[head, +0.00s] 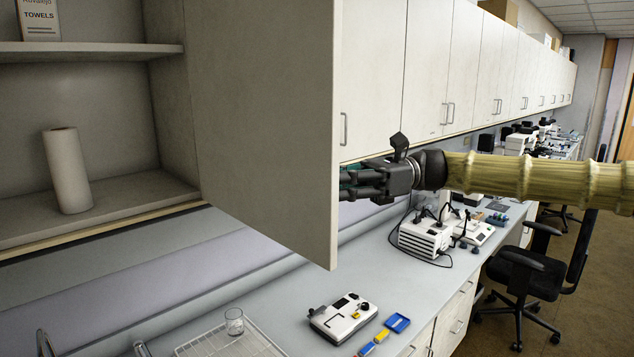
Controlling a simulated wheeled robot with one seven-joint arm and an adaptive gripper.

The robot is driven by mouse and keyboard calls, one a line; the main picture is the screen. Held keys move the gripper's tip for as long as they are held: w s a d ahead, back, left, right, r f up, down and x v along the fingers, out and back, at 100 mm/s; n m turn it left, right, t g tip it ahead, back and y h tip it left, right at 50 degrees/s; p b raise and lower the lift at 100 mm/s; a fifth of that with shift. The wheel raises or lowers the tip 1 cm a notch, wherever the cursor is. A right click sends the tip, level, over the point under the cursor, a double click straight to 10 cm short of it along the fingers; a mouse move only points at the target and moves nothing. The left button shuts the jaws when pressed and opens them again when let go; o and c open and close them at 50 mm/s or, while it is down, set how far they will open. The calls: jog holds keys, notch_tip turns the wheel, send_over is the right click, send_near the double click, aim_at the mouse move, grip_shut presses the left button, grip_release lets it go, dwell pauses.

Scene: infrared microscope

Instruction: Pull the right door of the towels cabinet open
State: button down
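The towels cabinet (90,52) is at the left, with its inside in view. A paper towel roll (67,172) stands on its lower shelf, and a box marked TOWELS (38,20) is on the shelf above. Its right door (262,120) stands swung out from the cabinet, its inner face towards the camera. My gripper (350,186) comes in from the right, its fingers reaching behind the door's free edge. The fingertips and any handle there are hidden by the door, so I cannot tell whether they touch or hold it.
A row of closed wall cabinets (425,60) runs away to the right. A black chair (530,270) stands at the right.

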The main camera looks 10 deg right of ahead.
jog(key=shift+w+d+f, duration=0.1)
jog(key=shift+w+d, duration=0.1)
jog(key=shift+d, duration=0.05)
jog(key=c, duration=1.6)
grip_release()
jog(key=shift+d, duration=0.1)
jog(key=shift+o, duration=0.2)
jog(key=v, duration=1.2)
